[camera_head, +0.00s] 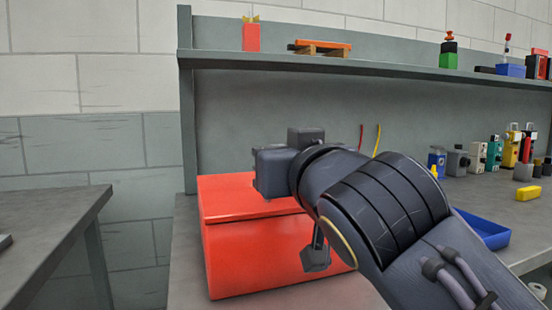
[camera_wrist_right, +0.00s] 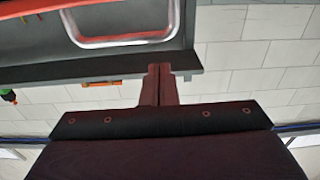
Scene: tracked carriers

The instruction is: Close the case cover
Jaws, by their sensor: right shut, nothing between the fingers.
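The red case (camera_head: 265,257) stands on the bench in the head view. A seam runs below its upper red part, the cover (camera_head: 235,193), which looks down or nearly down; my arm hides its right side, so I cannot tell if it is fully shut. My right arm reaches in from the right across the case. The fingers of my right gripper (camera_wrist_right: 160,84) show in the right wrist view, shut together and empty. In the head view its fingertips cannot be made out clearly. My left gripper is not in view.
A shelf (camera_head: 370,63) with small objects runs above the bench. Several small devices (camera_head: 480,158), a yellow block (camera_head: 528,193) and a blue tray (camera_head: 487,232) are on the right. Another table (camera_head: 50,225) stands at the left, with a gap between it and the bench.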

